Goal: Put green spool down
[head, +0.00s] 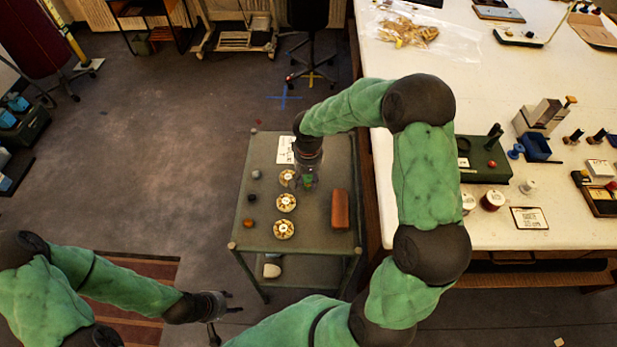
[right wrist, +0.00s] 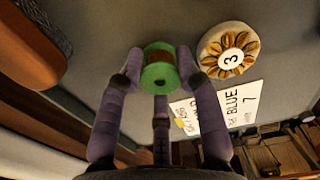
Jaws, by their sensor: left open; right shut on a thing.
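The green spool (right wrist: 158,78) is between the fingertips of my right gripper (right wrist: 160,68) in the right wrist view. Its green end faces the camera and a brownish band shows around its middle. In the head view the right gripper (head: 307,178) points down over the far part of the grey-green cart top (head: 313,222), with the spool small and partly hidden. I cannot tell whether the spool touches the cart. My left gripper (head: 222,304) is open and empty at the lower left, apart from the cart.
On the cart are a disc marked 3 (right wrist: 228,54), two more discs (head: 286,202) (head: 284,229), a printed card (head: 285,149), a reddish-brown block (head: 340,209) and small dark items (head: 251,198). A cluttered white table (head: 520,120) stands to the right.

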